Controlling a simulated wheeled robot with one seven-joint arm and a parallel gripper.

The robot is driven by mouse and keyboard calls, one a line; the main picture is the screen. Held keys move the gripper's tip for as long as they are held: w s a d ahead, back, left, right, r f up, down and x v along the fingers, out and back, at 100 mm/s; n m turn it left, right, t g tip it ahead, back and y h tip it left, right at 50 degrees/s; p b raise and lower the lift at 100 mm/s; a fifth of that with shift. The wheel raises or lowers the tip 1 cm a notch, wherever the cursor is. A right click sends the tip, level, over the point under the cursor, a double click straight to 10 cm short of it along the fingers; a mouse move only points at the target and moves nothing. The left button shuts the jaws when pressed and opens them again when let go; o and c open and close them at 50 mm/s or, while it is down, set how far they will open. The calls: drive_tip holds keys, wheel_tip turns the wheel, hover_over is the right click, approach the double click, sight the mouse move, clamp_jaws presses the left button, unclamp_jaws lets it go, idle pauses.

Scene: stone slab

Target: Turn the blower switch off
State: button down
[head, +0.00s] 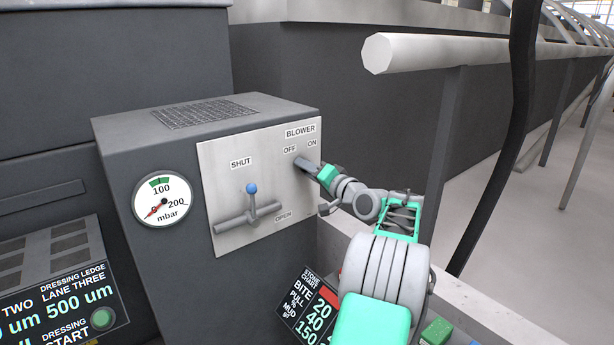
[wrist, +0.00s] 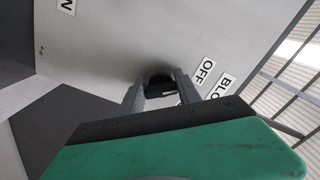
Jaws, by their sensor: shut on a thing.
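The blower switch is a dark knob on the light grey panel (head: 222,175), below the BLOWER label (head: 300,131) and between the OFF label (head: 289,150) and the ON label (head: 312,143). In the head view my gripper (head: 303,165) covers the switch. In the wrist view the dark knob (wrist: 160,84) shows between the two fingers of my gripper (wrist: 158,92), which are shut on it. Which way the switch points cannot be told.
A blue-tipped lever (head: 251,189) between SHUT and OPEN is on the same panel, left of my gripper. A pressure gauge (head: 162,200) is further left. A pale rail (head: 450,52) and a dark hose (head: 505,140) are at the right. A stone chart sign (head: 308,305) is below.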

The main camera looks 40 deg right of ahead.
drive_tip(key=shift+n, duration=0.4)
drive_tip(key=c, duration=0.8)
unclamp_jaws()
drive_tip(key=shift+c, duration=0.2)
drive_tip(key=s, duration=0.7)
drive_tip(key=shift+s+a+p, duration=0.35)
drive_tip(key=shift+s+a, duration=0.05)
